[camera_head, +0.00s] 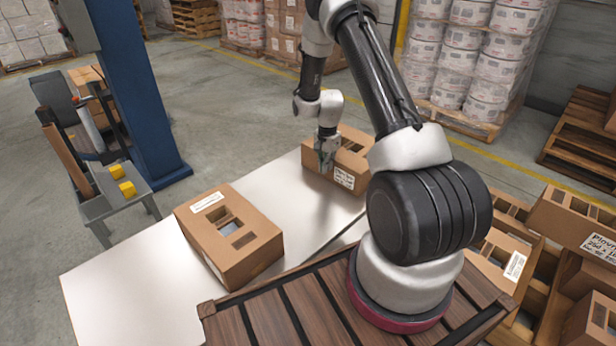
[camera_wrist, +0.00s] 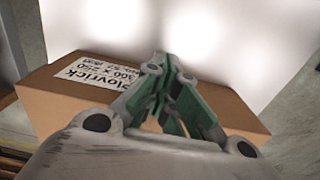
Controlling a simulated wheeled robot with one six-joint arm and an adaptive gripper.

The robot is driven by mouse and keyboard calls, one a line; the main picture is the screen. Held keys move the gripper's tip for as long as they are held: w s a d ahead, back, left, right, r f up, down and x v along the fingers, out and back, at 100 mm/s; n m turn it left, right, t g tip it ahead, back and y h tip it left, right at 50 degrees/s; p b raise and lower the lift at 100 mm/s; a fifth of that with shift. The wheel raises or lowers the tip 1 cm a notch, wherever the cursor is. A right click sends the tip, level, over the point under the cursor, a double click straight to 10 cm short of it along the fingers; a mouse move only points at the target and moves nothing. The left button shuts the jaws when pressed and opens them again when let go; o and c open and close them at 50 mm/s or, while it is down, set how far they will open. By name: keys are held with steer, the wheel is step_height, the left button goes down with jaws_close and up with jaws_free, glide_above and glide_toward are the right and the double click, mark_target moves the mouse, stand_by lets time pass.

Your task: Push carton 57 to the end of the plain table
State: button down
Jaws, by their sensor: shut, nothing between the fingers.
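A brown cardboard carton (camera_head: 350,165) with a white label stands on the pale, smooth table (camera_head: 130,290), near its far right end. The wrist view shows this carton (camera_wrist: 55,105) close up; its label reads "Plovrick" and the number line is too small to read surely. A second brown carton (camera_head: 228,240) with cut-outs in its top stands nearer, at the table's middle. My gripper (camera_head: 326,165) is shut and empty, pointing down at the far carton. Its green-padded fingers also show in the wrist view (camera_wrist: 165,65); I cannot tell whether they touch the carton.
A dark slatted wooden surface (camera_head: 270,325) lies at the table's near side, under my arm. A blue post (camera_head: 140,100) and a grey stand (camera_head: 110,195) with yellow blocks are at left. More cartons (camera_head: 570,215) are at right. The table between both cartons is clear.

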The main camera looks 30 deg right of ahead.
mark_target(342, 152)
steer(key=w+d, duration=0.1)
steer(key=d, duration=0.1)
steer(key=w+d, duration=0.1)
steer(key=d, duration=0.5)
steer(key=shift+w+d, duration=0.2)
steer(key=shift+w, duration=0.2)
